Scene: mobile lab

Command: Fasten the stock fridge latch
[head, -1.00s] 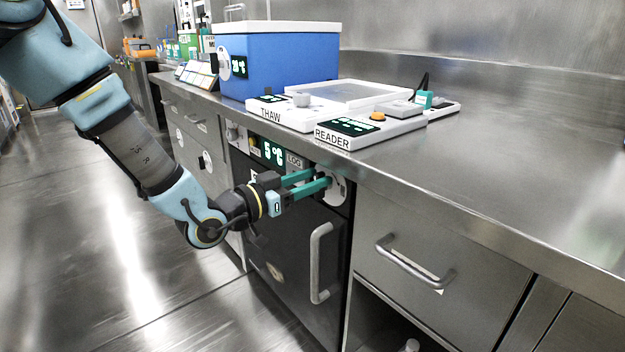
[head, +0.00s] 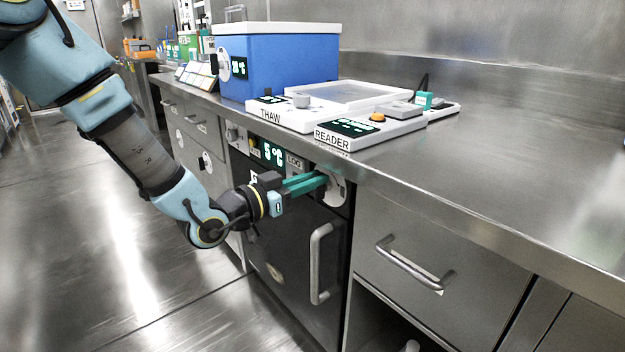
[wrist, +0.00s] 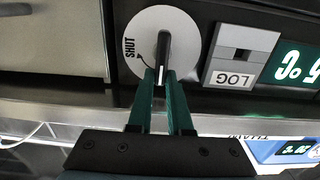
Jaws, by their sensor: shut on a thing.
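The stock fridge (head: 285,240) is a dark-fronted unit under the counter, with its door shown closed. Its latch is a white round dial (head: 339,191) at the upper right of its front. In the wrist view the dial (wrist: 190,35) carries a black bar knob (wrist: 163,50) with a white mark at its near end. The word SHUT and a small arrow are printed left of the knob. The knob stands upright in that view, not turned toward SHUT. My gripper (head: 322,179) has its teal fingers shut on the knob's near end, as the wrist view (wrist: 161,77) shows.
A green 5 °C display (head: 273,153) and a LOG panel (wrist: 242,55) sit beside the dial. The fridge's bar handle (head: 318,262) stands out below. The counter edge (head: 450,212) overhangs just above my gripper. A drawer handle (head: 412,265) is to the right.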

